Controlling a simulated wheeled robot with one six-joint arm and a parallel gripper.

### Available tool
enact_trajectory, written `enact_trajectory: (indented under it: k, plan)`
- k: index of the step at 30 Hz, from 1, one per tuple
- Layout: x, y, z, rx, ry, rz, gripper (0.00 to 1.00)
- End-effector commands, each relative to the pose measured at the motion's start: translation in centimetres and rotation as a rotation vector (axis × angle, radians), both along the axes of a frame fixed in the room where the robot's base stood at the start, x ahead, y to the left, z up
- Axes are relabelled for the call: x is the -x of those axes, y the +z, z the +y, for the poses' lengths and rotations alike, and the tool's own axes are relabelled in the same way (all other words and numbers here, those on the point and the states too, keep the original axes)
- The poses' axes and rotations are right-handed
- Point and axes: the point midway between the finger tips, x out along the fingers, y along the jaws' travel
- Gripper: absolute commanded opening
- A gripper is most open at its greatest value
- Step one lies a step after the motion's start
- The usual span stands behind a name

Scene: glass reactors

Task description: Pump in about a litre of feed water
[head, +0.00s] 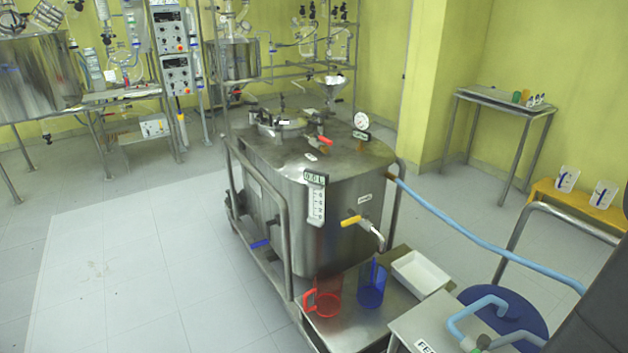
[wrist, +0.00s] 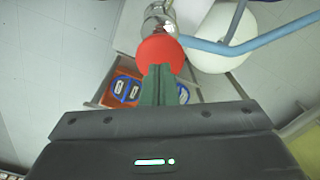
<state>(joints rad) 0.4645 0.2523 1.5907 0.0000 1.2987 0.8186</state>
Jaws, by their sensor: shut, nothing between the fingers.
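My gripper (wrist: 158,70) is shut and empty in the wrist view; its green fingers overlap the lower edge of a red round knob (wrist: 160,48). I cannot tell whether they touch it. A metal fitting (wrist: 158,14) shows just beyond the knob. A steel tank (head: 330,235) stands mid-floor in the head view, with a small display (head: 316,179) that seems to read 0.0 L and a scale below it. A blue hose (head: 470,232) runs from the tank to the right; a blue pipe (wrist: 250,44) crosses the wrist view. My gripper is outside the head view.
A red jug (head: 325,297), a blue jug (head: 371,285) and a white tray (head: 421,272) stand on the cart's shelf. A partly cut-off FEE label (head: 426,347) and a blue round drum (head: 520,308) are at lower right. The floor at left is clear.

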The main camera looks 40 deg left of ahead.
Motion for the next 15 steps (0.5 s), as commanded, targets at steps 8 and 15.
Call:
enact_trajectory:
  k: [8, 15]
  plan:
    - [0.0, 0.0, 0.0, 0.000, 0.000, 0.000, 0.00]
    - [0.0, -1.8, 0.0, 0.000, 0.000, 0.000, 0.00]
